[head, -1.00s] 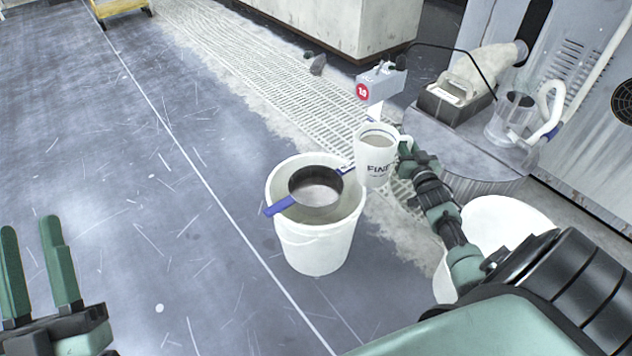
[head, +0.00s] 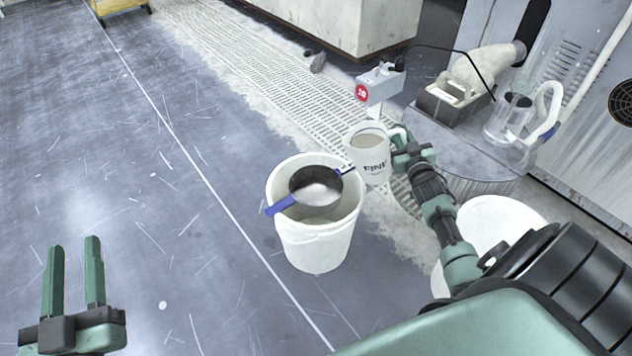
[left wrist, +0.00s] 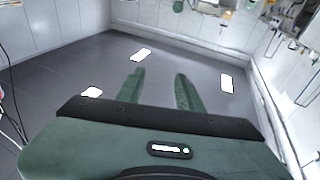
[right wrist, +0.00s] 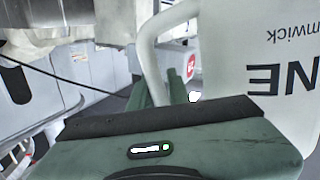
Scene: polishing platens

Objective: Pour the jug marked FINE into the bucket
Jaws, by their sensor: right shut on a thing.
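The white jug marked FINE (head: 374,168) is in the head view, just right of and above the bucket's rim. My right gripper (head: 408,148) is shut on its handle; the jug (right wrist: 285,80) and its handle (right wrist: 150,55) also show in the right wrist view. The jug looks close to upright, with greyish liquid visible inside. The white bucket (head: 318,245) stands on the floor. A dark round sieve (head: 316,190) with blue arms lies across the bucket's mouth. My left gripper (head: 76,275) is open and empty at the lower left, far from the bucket.
A clear jug (head: 508,120) and a grey box with a cream top (head: 455,100) stand on the round pedestal (head: 465,150) at right. A grey box with a red label (head: 378,84) is behind the jug. Another white container (head: 495,215) is partly hidden by my right arm. Floor at left is clear.

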